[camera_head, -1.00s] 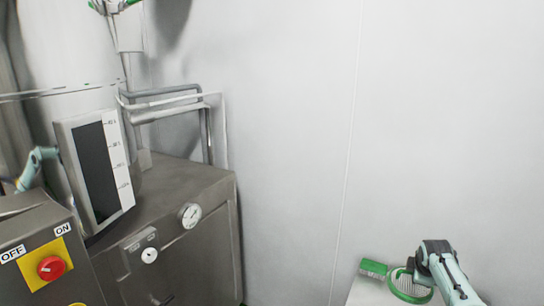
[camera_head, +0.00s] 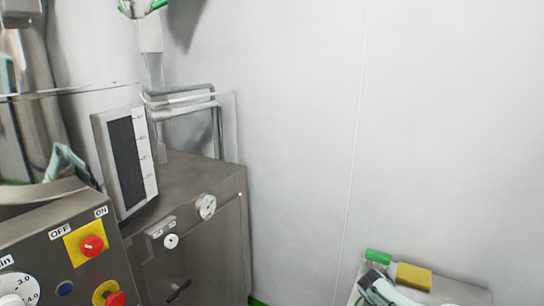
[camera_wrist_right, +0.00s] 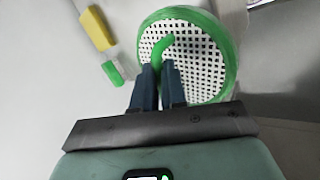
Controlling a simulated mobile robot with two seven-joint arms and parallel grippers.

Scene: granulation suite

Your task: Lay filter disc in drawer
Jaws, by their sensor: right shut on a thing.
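The filter disc (camera_wrist_right: 205,72) is a white perforated round plate with a green rim and a green tab. In the right wrist view, my right gripper (camera_wrist_right: 160,68) is shut on the disc's green tab, and the disc extends beyond the fingers. In the head view my right arm shows at the lower right, and I cannot make out the disc there. No drawer can be clearly identified in either view. My left gripper is not in view.
A yellow block (camera_head: 413,276) and a green item (camera_head: 378,256) lie on a pale top at the lower right. A steel cabinet (camera_head: 205,240) and a control panel (camera_head: 80,250) with red buttons stand at the left. A bare white wall (camera_head: 300,120) fills the middle.

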